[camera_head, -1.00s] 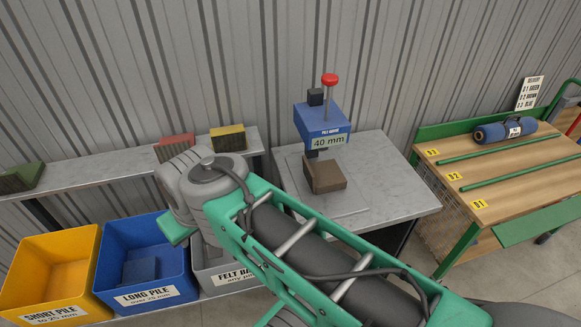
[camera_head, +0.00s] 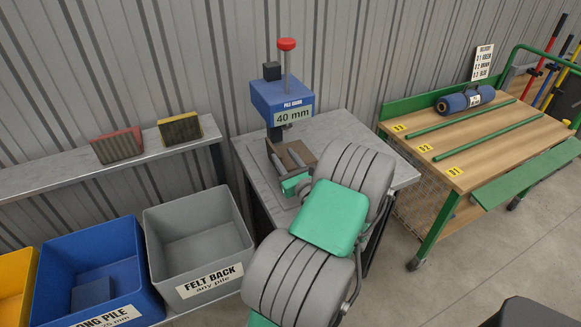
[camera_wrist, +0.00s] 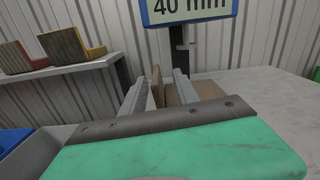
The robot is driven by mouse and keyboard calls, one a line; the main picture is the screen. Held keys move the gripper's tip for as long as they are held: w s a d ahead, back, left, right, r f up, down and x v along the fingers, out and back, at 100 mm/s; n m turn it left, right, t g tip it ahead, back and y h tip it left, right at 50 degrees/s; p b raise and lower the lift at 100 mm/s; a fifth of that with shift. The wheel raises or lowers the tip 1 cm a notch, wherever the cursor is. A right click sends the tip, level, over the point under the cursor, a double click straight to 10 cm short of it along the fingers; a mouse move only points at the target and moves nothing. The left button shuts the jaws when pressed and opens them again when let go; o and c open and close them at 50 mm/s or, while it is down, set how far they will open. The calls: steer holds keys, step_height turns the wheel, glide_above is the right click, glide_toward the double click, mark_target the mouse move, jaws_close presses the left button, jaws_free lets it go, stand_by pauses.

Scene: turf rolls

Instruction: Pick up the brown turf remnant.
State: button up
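The brown turf remnant (camera_head: 301,150) rests on the steel bench under the blue pile gauge (camera_head: 283,100), which reads 40 mm. My gripper (camera_head: 281,156) is at the remnant, its two grey fingers spread apart. In the wrist view, a thin upright brown part of the remnant (camera_wrist: 157,88) stands between the fingers of my gripper (camera_wrist: 160,80). Another brown part lies beyond the right finger, which partly hides it. Narrow gaps show beside the upright part, so the fingers do not look closed on it.
A red remnant (camera_head: 117,147) and a yellow one (camera_head: 180,128) stand on the left shelf. Below are a blue bin (camera_head: 120,260) and a grey felt-back bin (camera_head: 197,285). A wooden trolley (camera_head: 470,145) with a blue roll (camera_head: 465,100) stands at right.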

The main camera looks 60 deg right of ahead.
step_height(320, 180, down, 2)
steer(key=shift+w+f, duration=0.15)
steer(key=p, duration=0.1)
glide_above(274, 166)
steer(key=shift+w+d+f, duration=0.15)
steer(key=shift+w+f, duration=0.05)
steer(key=shift+c, duration=0.2)
jaws_close()
